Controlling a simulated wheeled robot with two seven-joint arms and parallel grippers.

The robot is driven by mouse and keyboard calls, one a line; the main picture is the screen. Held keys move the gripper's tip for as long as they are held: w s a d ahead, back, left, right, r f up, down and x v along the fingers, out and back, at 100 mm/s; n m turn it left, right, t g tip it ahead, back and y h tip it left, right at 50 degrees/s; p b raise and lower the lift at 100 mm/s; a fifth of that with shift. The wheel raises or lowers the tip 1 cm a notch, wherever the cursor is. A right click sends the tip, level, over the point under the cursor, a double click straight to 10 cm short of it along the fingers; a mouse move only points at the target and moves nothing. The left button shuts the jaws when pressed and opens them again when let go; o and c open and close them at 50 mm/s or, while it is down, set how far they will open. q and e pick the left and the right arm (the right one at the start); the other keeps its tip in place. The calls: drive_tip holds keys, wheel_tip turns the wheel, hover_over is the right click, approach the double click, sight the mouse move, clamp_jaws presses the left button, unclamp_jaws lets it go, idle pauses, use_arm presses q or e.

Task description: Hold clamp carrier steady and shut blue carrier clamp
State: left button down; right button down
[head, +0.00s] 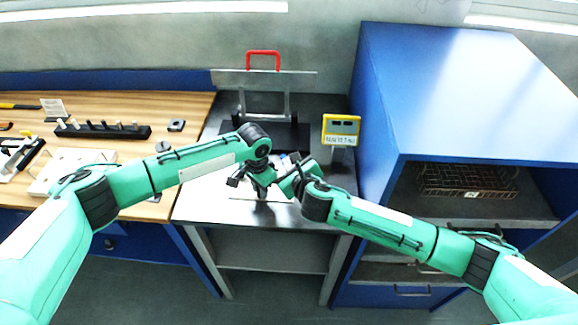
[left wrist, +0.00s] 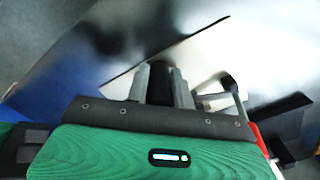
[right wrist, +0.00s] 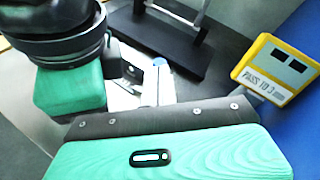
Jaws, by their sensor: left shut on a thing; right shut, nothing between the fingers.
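My left gripper (head: 262,194) is low over the steel bench; in the left wrist view its two grey fingers (left wrist: 165,85) are shut on a dark upright piece (left wrist: 160,80), apparently the clamp carrier's grip. Most of the carrier is hidden by my arms. A small blue part (right wrist: 160,62), probably the blue carrier clamp, shows in the right wrist view among bright metal pieces. My right gripper (head: 288,185) is shut and empty, close beside the left one. Whether it touches the clamp cannot be told.
A yellow sign (head: 341,127) stands at the bench's back right, near a tall blue cabinet (head: 375,120). A metal frame with a red handle (head: 263,53) stands at the back. A wooden table (head: 190,103) with a black peg rack (head: 103,131) is left. Both arms are close together.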

drive_tip(key=v, duration=1.4)
drive_tip(key=shift+f, duration=0.15)
use_arm(q)
drive_tip(key=c, duration=1.1)
unclamp_jaws()
